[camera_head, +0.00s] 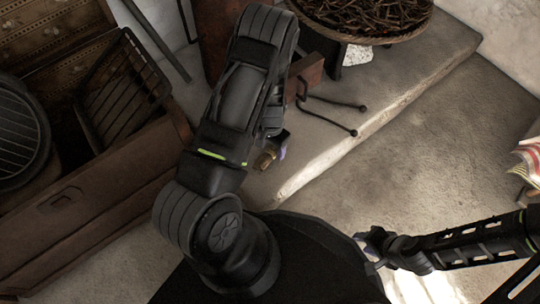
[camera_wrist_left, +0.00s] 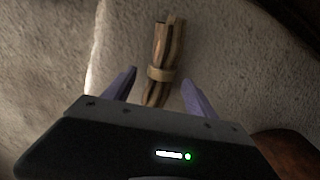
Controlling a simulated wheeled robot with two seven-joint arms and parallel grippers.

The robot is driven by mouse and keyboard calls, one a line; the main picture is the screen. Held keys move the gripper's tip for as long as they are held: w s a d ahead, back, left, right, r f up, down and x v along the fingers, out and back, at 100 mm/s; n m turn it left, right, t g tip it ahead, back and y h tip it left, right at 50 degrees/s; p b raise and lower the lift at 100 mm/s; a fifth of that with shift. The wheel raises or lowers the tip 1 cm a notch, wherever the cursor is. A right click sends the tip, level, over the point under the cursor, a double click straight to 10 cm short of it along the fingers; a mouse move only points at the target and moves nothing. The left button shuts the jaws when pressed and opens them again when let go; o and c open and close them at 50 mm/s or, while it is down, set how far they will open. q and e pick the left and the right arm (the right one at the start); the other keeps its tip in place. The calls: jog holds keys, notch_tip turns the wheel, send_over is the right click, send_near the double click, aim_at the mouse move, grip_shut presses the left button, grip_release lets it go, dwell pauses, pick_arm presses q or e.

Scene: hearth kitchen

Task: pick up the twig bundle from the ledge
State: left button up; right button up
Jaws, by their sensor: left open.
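The twig bundle (camera_wrist_left: 165,47) is a short bunch of brown sticks tied with a pale band. In the left wrist view it lies on the stone ledge (camera_wrist_left: 225,60), its near end reaching between my left fingers. In the head view only a small part of the bundle (camera_head: 264,161) shows beside my left arm, which hides most of it. My left gripper (camera_wrist_left: 159,76) is open, with a purple finger on either side of the bundle's near end and gaps between. My right gripper (camera_head: 371,246) is low on the right, away from the bundle; its jaw opening is unclear.
A wide basket of twigs (camera_head: 372,18) stands at the back of the ledge (camera_head: 415,75). Dark iron tongs (camera_head: 330,108) lie near my left arm. A wooden chest (camera_head: 95,205) with racks is at left. A striped cloth (camera_head: 527,165) is at the right edge.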

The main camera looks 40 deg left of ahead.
aim_at(272, 149)
pick_arm(q)
notch_tip(272, 149, down, 3)
jog(key=shift+r+b, duration=0.1)
jog(key=shift+b, duration=0.25)
pick_arm(e)
jog(key=shift+w+f, duration=0.15)
jog(key=shift+f, duration=0.6)
pick_arm(q)
jog(key=shift+c, duration=0.2)
grip_shut()
jog(key=shift+r, duration=0.1)
